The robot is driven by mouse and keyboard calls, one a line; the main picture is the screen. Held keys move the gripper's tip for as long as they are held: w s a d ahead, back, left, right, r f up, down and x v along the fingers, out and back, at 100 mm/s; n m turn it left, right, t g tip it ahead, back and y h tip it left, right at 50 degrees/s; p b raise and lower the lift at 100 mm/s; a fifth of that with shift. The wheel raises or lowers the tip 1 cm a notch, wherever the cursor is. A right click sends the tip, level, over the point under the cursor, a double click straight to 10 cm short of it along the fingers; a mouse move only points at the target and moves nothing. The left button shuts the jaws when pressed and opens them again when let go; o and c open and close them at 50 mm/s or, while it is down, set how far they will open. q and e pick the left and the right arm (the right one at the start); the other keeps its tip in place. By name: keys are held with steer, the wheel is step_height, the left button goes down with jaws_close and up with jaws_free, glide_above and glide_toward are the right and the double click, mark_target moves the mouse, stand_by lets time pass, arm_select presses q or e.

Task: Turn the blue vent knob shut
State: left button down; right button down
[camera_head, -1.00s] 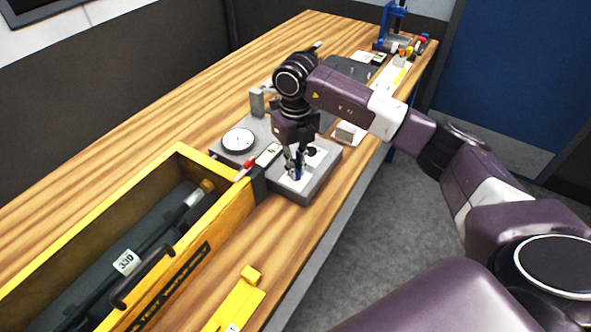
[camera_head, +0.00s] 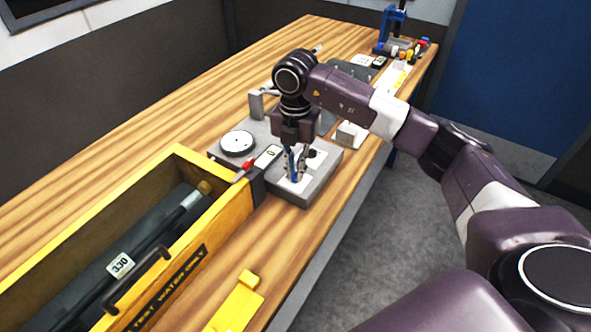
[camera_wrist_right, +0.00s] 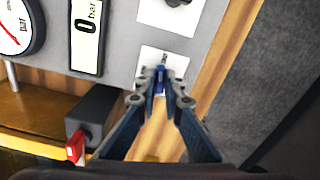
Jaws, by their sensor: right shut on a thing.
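The blue vent knob (camera_wrist_right: 159,80) sits on a white plate (camera_wrist_right: 174,60) at the edge of the grey test unit in the right wrist view. My right gripper (camera_wrist_right: 160,82) is shut on the knob, one finger on each side. In the head view my right gripper (camera_head: 295,168) reaches straight down onto the unit, and its fingers hide most of the knob. The unit (camera_head: 318,186) stands on the bench. My left gripper does not show.
A red lever (camera_wrist_right: 75,147), a round gauge (camera_head: 237,143), a bar display (camera_wrist_right: 87,35) and a black knob (camera_wrist_right: 176,2) are close by.

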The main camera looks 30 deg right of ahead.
mark_target(295, 172)
steer(key=shift+w+r+m, duration=0.1)
steer(key=shift+r+m, duration=0.05)
steer(key=shift+m, duration=0.95)
steer(key=c, duration=2.1)
jaws_free()
step_height(295, 172, up, 12)
steer(key=shift+f, duration=0.1)
steer(key=shift+s, duration=0.2)
